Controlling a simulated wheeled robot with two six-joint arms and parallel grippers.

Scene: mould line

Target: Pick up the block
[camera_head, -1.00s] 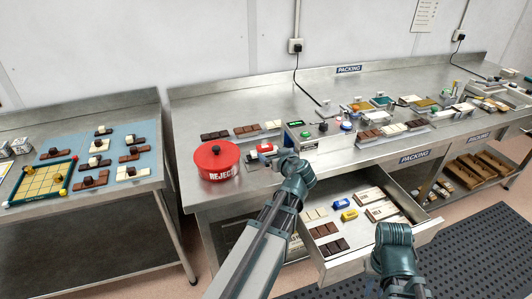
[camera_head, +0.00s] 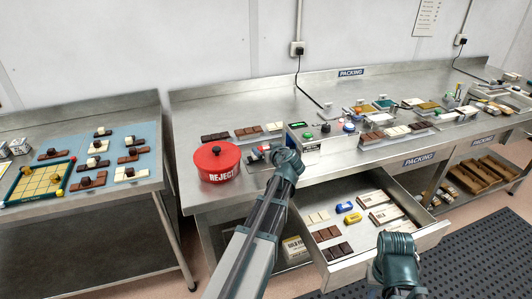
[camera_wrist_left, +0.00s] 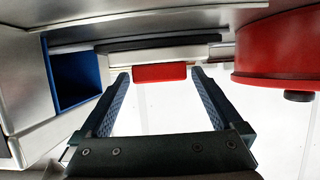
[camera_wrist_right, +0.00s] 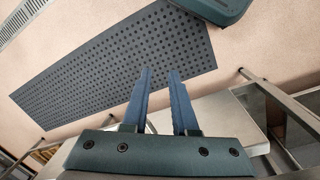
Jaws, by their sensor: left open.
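A small red block (camera_head: 265,147) sits on the bench beside the red REJECT pot, on or against a pale support. In the left wrist view, a red block face (camera_wrist_left: 160,72) shows straight ahead between the fingertips. My left gripper (camera_wrist_left: 161,78) is open, its fingers either side of the line to that face, with nothing held. Whether the tips reach the block is unclear. In the head view my left gripper (camera_head: 271,154) partly covers the block. My right gripper (camera_wrist_right: 161,74) has a narrow gap between its fingers, empty, over floor. Its fingers are hidden in the head view.
The REJECT pot (camera_head: 217,162) stands close left of my left gripper. It shows large in the left wrist view (camera_wrist_left: 280,48), where a blue-lined opening (camera_wrist_left: 75,75) lies left. A button box (camera_head: 303,146) stands right. The open drawer (camera_head: 352,268) juts out below.

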